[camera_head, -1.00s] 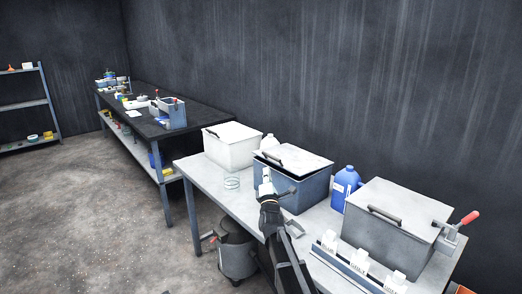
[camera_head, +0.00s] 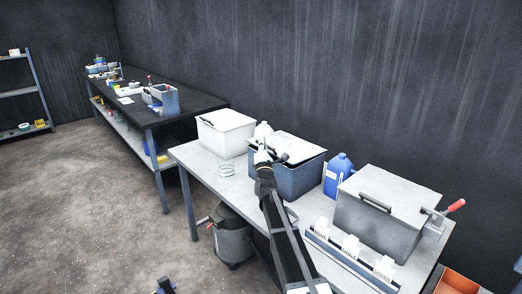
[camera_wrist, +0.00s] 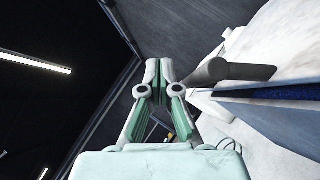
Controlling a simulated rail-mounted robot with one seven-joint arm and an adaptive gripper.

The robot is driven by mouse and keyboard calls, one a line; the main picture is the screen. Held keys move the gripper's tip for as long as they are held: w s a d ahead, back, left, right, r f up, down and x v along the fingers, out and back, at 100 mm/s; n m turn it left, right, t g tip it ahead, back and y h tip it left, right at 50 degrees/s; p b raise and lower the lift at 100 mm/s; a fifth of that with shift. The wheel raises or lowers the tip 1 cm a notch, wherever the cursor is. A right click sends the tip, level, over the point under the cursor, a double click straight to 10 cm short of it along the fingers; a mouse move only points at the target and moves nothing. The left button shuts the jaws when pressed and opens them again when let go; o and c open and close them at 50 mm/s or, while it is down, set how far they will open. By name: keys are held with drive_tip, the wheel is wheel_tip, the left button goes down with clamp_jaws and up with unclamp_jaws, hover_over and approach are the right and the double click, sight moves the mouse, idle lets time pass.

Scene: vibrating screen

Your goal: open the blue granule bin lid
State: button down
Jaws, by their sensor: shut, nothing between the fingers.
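The blue-grey granule bin (camera_head: 292,181) stands in the middle of the light table. Its pale lid (camera_head: 293,146) is on top; in the wrist view the lid (camera_wrist: 275,48) fills the upper right. A narrow strip of dark blue granules (camera_wrist: 292,92) shows below the lid's edge there, so the lid looks partly raised. The dark bar handle (camera_wrist: 240,71) runs just right of my fingers. My gripper (camera_head: 262,154) is at the bin's front left upper edge, shut and empty, fingertips together (camera_wrist: 160,67). I cannot tell whether a finger touches the handle.
A white lidded bin (camera_head: 226,137) stands left, with a glass dish (camera_head: 226,170) before it. A blue jug (camera_head: 338,176) and a large grey lidded bin (camera_head: 382,222) stand right. White labelled holders (camera_head: 350,248) line the front. A grey bucket (camera_head: 230,238) is on the floor.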

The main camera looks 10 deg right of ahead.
drive_tip(key=shift+w+d+r, duration=0.25)
drive_tip(key=shift+d+r, duration=0.15)
drive_tip(key=shift+d, duration=0.1)
drive_tip(key=shift+w+d+r, duration=0.25)
drive_tip(key=shift+d+r, duration=0.1)
drive_tip(key=shift+d, duration=0.1)
idle(1.5)
